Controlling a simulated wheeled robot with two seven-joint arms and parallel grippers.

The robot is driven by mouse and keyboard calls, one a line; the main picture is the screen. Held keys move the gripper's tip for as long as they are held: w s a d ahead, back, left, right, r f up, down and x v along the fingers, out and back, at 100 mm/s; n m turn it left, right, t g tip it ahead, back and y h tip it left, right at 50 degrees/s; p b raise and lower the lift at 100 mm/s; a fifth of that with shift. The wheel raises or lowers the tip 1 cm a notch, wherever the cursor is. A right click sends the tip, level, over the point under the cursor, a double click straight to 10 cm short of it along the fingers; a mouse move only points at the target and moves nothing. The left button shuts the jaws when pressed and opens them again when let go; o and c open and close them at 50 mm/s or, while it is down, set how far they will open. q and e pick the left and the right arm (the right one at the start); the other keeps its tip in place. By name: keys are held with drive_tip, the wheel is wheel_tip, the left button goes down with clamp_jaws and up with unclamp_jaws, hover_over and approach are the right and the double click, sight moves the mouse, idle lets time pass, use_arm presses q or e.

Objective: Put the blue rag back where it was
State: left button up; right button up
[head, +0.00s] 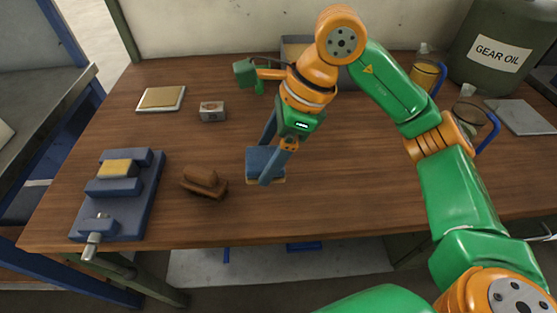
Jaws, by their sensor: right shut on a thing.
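The blue rag (260,162) is a small blue piece near the middle of the wooden table, with a thin tan edge showing below it. My right gripper (266,165) reaches down from above and is shut on the blue rag, one finger on either side of it. The fingers hide part of it. I cannot tell whether the rag touches the tabletop or hangs just above it. My left gripper is not in view.
On the wooden table (340,195), a brown brush (203,183) lies left of the rag, with a blue vise (130,205) further left. A small box (212,111) and a tan pad (161,97) lie behind. A grey bin (295,48) and a gear oil drum (500,50) stand at the back.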

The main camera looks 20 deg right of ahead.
drive_tip(key=f, duration=0.2)
drive_tip(key=w+d+f, duration=0.1)
drive_tip(key=f, duration=0.2)
drive_tip(key=shift+w+d+f, duration=0.3)
drive_tip(key=shift+d, duration=0.05)
drive_tip(key=shift+f, duration=0.25)
drive_tip(key=shift+f, duration=0.1)
drive_tip(key=shift+f, duration=0.15)
drive_tip(key=o, duration=1.1)
drive_tip(key=shift+d+r, duration=0.1)
drive_tip(key=shift+r, duration=0.45)
drive_tip(key=v, duration=1.1)
drive_tip(key=shift+s+d+r, duration=0.1)
drive_tip(key=shift+d+r, duration=0.05)
drive_tip(key=shift+r, duration=0.1)
drive_tip(key=shift+p, duration=0.3)
